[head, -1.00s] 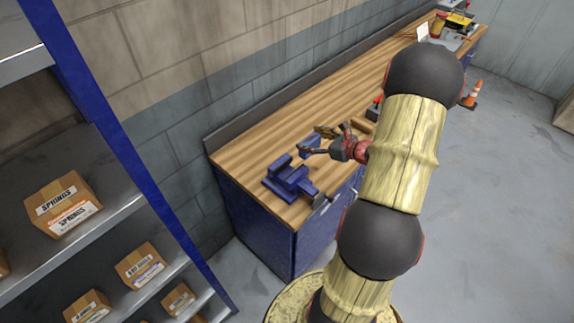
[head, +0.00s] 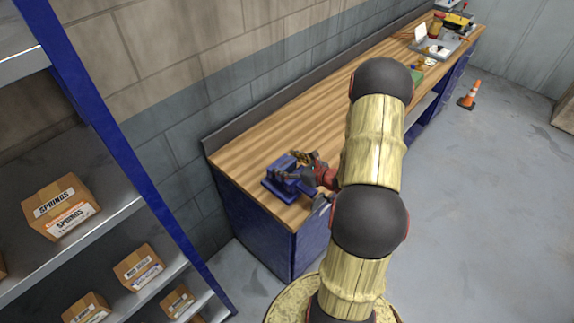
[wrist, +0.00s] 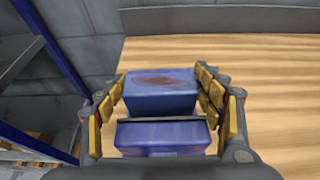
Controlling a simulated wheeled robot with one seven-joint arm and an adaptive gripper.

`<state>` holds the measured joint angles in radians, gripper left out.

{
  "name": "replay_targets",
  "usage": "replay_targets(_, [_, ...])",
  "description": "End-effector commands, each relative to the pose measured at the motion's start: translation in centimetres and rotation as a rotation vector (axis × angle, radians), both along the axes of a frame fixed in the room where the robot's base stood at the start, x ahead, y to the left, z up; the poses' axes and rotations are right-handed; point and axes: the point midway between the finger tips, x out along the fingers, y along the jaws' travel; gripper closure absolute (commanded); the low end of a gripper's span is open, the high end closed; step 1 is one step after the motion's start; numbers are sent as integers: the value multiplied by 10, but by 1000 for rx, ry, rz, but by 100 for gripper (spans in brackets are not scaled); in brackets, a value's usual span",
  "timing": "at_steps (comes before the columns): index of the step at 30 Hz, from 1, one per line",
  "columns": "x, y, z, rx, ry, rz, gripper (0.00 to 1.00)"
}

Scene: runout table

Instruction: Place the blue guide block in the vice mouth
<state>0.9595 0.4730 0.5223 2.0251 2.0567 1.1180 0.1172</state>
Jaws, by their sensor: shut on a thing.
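The blue guide block (wrist: 160,92) sits between my gripper's fingertips in the wrist view, with a brownish patch on its top. My gripper (head: 290,168) is shut on it, its yellow-padded fingers at the block's left and right sides. The blue vice (head: 274,184) stands on the near end of the bench, and my gripper is right over it. A blue part with a dark top edge, apparently the near jaw of the vice (wrist: 160,139), shows closer to the wrist camera. My fingers hide much of the mouth, so I cannot tell whether the block touches its floor.
The wooden bench top (head: 310,115) is clear beyond the vice. A wall (head: 220,70) runs along its back. A shelf rack with boxes (head: 60,207) stands at the left. A tray (head: 435,48) and other items lie at the far end; an orange cone (head: 470,95) stands on the floor.

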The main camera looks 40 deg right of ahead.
Motion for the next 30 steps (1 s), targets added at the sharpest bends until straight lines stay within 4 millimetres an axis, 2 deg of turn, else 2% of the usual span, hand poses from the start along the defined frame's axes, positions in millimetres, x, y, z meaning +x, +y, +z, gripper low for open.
replay_targets(14, [1, -1, -9, -3, -3, 0, 81])
replay_targets(15, [0, -1, -9, -1, -1, 0, 30])
replay_targets(24, [0, -1, -8, -1, -1, 0, 14])
replay_targets(30, [0, -1, -8, -1, -1, 0, 14])
